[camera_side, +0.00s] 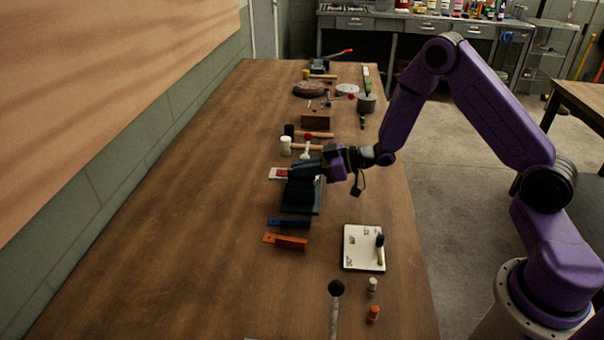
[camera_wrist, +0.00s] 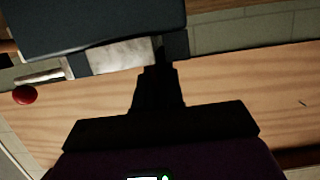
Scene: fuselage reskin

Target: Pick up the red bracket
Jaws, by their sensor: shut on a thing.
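My gripper (camera_side: 312,168) is low over the middle of the table, pointing left, and is shut on what looks like a dark block (camera_side: 300,190). In the wrist view a large dark block (camera_wrist: 90,25) and a grey metal piece (camera_wrist: 122,56) are at the fingertips (camera_wrist: 165,60); the exact grip is hard to see. A small red patch (camera_side: 283,172) on a white piece lies just left of the fingers; I cannot tell whether it is a bracket. An orange-red bracket (camera_side: 286,241) lies flat nearer the camera, apart from the gripper. A blue bracket (camera_side: 288,223) lies beside it.
Mallets (camera_side: 308,147) and a wooden block (camera_side: 316,120) lie beyond the gripper. A white board (camera_side: 358,248) with a small brush-like tool is front right. A black-knobbed rod (camera_side: 335,300) and two small bottles (camera_side: 373,314) are nearer. The table's left side (camera_side: 180,210) is clear.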

